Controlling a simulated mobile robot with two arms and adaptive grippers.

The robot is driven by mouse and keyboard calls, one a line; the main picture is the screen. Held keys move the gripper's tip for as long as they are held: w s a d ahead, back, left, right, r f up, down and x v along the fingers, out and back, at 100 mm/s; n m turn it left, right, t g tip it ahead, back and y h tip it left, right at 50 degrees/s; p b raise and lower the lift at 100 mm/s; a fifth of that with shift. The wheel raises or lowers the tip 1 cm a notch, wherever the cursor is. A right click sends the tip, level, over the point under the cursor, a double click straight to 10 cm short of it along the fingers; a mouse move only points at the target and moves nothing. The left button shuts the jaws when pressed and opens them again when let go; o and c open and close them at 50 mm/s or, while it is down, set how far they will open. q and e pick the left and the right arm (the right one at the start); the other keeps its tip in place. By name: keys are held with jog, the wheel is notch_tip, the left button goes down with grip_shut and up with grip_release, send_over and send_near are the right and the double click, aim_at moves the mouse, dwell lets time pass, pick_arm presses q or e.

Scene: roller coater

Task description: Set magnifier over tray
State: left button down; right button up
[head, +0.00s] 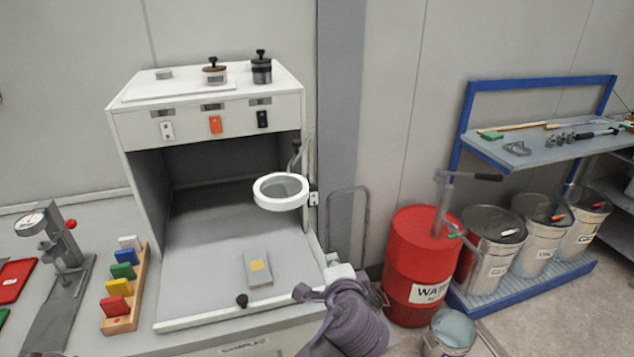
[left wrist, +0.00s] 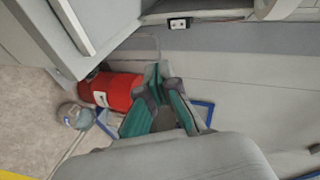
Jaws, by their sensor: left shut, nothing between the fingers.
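The magnifier (head: 281,191) is a white ring with a pale lens, held level on a jointed arm at the right side of the white cabinet. A small grey tray-like plate (head: 260,281) with a yellow patch lies on the cabinet floor, below and left of the ring. My left gripper (head: 304,293) is at the cabinet's front right corner, below the ring and apart from it. In the left wrist view its green-padded fingers (left wrist: 166,78) are shut with nothing between them. A pale curved edge at that view's top right may be the magnifier. My right gripper is not in view.
A black knob (head: 242,300) stands near the cabinet's front edge. A rack of coloured plates (head: 123,290) and a grey press (head: 62,255) are at left. A red drum (head: 410,250) and metal pails (head: 490,250) stand at right. The cabinet interior is mostly clear.

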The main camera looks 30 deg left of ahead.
pick_arm(q)
jog(key=w+r+m+t+y, duration=0.15)
jog(key=w+r+y, duration=0.25)
jog(key=r, duration=0.7)
jog(key=w+a+p, duration=0.3)
jog(key=a+p, duration=0.3)
jog(key=a, duration=0.2)
jog(key=shift+a+r+t, duration=0.15)
jog(key=shift+a+t, duration=0.15)
jog(key=shift+t, duration=0.05)
jog(key=shift+w+n, duration=0.2)
jog(key=shift+n, duration=0.05)
